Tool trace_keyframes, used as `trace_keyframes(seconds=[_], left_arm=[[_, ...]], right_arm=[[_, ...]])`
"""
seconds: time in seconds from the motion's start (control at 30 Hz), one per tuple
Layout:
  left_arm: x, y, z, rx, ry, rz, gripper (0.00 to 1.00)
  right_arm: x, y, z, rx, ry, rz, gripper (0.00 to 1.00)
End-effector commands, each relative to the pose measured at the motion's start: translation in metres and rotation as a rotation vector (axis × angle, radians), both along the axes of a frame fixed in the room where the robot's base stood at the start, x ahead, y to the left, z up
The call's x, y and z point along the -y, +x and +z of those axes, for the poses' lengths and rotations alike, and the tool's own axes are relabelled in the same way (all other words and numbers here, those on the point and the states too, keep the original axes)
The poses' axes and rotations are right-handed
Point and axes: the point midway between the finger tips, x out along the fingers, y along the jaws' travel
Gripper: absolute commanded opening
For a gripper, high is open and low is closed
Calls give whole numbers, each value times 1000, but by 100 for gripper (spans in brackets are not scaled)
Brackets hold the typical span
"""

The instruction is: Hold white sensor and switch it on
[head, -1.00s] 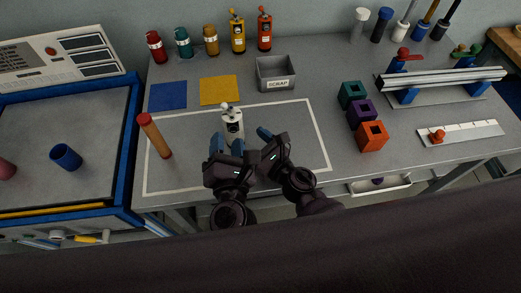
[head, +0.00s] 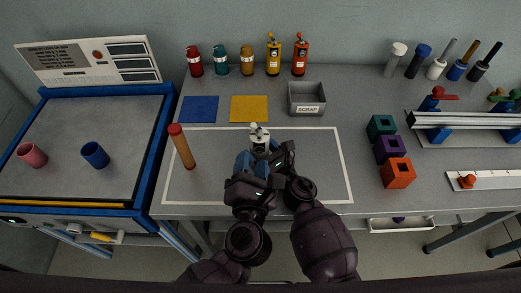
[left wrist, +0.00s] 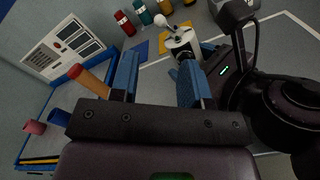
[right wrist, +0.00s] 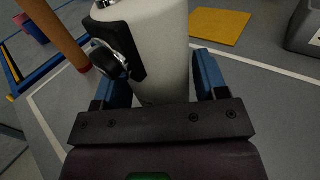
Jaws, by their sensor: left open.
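The white sensor (head: 260,139) stands upright inside the white outline on the bench. It has a dark side fitting with a metal ring, seen close in the right wrist view (right wrist: 165,45). My right gripper (right wrist: 162,78) is open with the sensor between or just ahead of its blue fingers; contact cannot be told. My left gripper (head: 252,163) is open and empty, just in front of the sensor. In the left wrist view, the sensor (left wrist: 182,45) shows beyond the right-hand finger. Its lower part is hidden by my grippers in the head view.
An orange cylinder with a red top (head: 182,147) stands left of the sensor. Blue (head: 200,109) and yellow (head: 249,109) mats and a scrap bin (head: 307,98) lie behind. Colored blocks (head: 389,150) stand right. The outlined area's right part is clear.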

Motion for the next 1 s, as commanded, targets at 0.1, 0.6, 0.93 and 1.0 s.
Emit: trace_keyframes(seconds=[0.1,0.6,0.93,1.0], left_arm=[[0,0,0,0,0,0,43],[-35,-3,-22,23,150,-12,0],[-89,-11,-27,289,835,-67,0],[-95,-13,-27,349,988,-80,0]], right_arm=[[0,0,0,0,0,0,48],[0,0,0,0,0,0,28],[0,0,0,0,0,0,28],[0,0,0,0,0,0,28]])
